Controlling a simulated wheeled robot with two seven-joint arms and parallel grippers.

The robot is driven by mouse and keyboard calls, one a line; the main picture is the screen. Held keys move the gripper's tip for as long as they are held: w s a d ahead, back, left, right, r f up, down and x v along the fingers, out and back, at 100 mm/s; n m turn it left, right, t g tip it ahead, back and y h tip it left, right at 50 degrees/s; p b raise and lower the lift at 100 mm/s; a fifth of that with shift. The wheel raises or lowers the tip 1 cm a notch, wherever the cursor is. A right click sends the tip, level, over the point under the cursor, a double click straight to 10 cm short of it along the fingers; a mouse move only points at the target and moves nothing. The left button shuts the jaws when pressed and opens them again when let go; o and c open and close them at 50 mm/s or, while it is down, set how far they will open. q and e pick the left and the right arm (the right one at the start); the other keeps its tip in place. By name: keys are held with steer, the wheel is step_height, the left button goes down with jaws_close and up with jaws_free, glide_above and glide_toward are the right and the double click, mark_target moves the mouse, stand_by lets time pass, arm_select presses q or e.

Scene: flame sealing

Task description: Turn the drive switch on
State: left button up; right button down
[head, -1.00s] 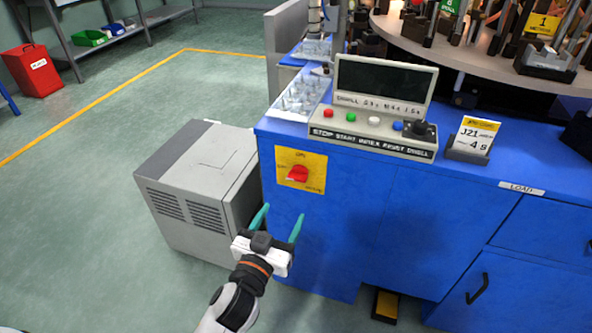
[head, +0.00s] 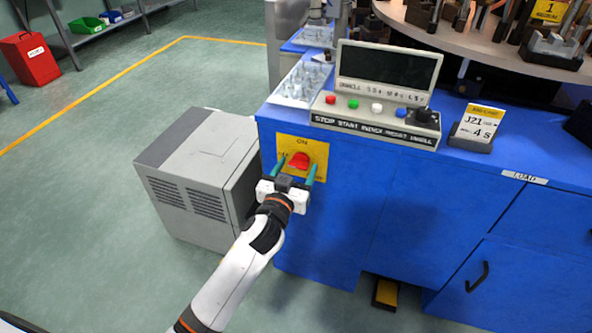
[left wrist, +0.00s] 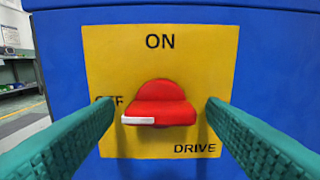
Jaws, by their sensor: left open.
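The drive switch is a red rotary knob (head: 299,160) on a yellow plate (head: 319,151) on the blue cabinet's front. In the left wrist view the red knob (left wrist: 158,104) lies crosswise, its white mark pointing left toward OFF. ON is printed above it and DRIVE at the lower right of the yellow plate (left wrist: 205,50). My left gripper (head: 296,168) is open, its teal fingers pointing at the plate on either side of the knob. In the left wrist view a gap shows between the knob and each finger of the left gripper (left wrist: 160,112). My right gripper is out of view.
The blue cabinet (head: 345,215) carries a control panel (head: 375,122) with coloured buttons, a J21 card (head: 478,125) and a clear tray (head: 303,82). A grey box unit (head: 195,170) stands left of the cabinet, close to my left arm. A yellow pedal (head: 386,293) is below.

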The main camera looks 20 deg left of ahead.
arm_select(q)
steer(key=shift+c, duration=0.2)
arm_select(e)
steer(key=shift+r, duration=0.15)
arm_select(q)
steer(key=c, duration=0.9)
steer(key=shift+c, duration=0.2)
